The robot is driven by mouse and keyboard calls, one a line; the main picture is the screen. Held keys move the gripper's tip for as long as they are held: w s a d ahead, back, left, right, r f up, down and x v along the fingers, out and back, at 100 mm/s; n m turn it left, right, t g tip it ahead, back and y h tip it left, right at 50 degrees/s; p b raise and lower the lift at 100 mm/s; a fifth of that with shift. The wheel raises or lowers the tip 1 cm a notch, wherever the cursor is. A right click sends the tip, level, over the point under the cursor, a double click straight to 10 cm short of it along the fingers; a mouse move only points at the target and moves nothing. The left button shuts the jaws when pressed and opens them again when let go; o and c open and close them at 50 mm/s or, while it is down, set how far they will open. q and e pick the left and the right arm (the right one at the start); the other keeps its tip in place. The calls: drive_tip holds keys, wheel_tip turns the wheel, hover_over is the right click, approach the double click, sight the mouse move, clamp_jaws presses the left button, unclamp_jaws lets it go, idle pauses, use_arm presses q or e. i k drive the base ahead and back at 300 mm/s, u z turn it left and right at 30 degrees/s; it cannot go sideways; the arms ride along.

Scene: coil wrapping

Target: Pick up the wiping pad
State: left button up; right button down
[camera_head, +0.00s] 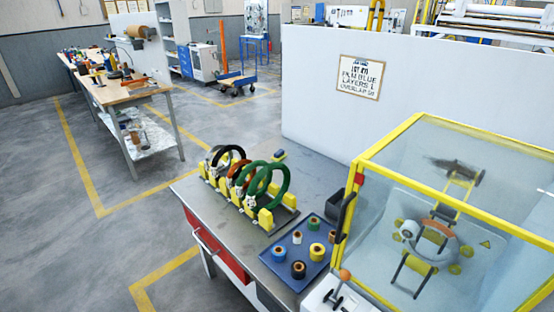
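I cannot pick out the wiping pad for certain. A small yellow and dark item (279,155) lies near the back edge of the grey workbench (233,242), behind the coil rack; it is too small to tell what it is. A dark open box (336,203) stands on the bench near the yellow-framed machine; its inside is not clear. Neither of my grippers is in view.
A yellow rack holds several upright rings, including a green ring (278,180). A blue tray (268,263) carries several tape rolls. The bench's front left is clear.

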sight(279, 155)
drive_tip(key=u, duration=1.6)
drive_tip(key=i, duration=4.75)
drive_tip(key=z, duration=2.7)
drive_tip(key=i, duration=1.8)
drive_tip(key=z, duration=0.15)
